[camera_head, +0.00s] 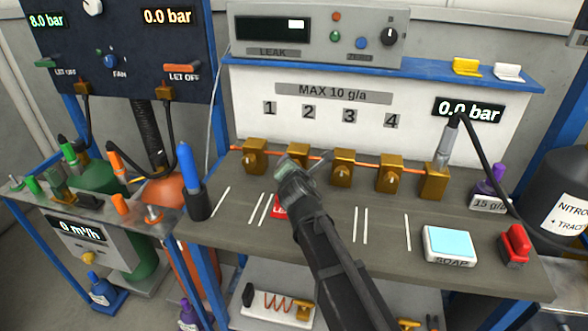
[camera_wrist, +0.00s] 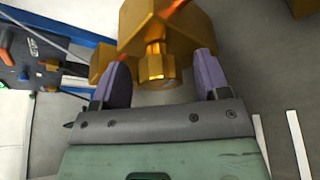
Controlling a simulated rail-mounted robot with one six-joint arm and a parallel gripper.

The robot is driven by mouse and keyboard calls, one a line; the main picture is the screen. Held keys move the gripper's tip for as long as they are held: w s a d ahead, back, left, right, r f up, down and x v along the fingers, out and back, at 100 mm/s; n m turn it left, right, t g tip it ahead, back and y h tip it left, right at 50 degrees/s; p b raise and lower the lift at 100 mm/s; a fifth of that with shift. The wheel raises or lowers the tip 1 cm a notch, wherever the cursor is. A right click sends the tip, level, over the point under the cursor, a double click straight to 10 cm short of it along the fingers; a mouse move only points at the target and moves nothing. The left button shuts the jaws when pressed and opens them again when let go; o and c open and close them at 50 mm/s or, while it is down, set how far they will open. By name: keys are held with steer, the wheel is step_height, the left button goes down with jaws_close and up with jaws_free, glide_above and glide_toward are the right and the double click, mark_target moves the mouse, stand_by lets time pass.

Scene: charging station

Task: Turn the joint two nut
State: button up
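My gripper (camera_head: 302,164) is at the second position, under the number 2 plate (camera_head: 308,111), and mostly hides the joint there. In the wrist view the brass joint block (camera_wrist: 178,28) is just ahead, with its smaller round-ended nut (camera_wrist: 157,69) pointing toward me. My gripper's two purple fingers (camera_wrist: 163,60) are spread, one on each side of the nut. Gaps show between the nut and both fingers, and nothing is held.
Neighbouring brass joints stand on the left (camera_head: 255,155) and right (camera_head: 342,169) of my gripper. A red block (camera_head: 279,207) lies under my arm, partly hidden.

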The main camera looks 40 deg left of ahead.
steer(key=p+v, duration=0.3)
steer(key=v, duration=0.8)
steer(key=shift+w, duration=0.1)
steer(key=shift+a, duration=0.15)
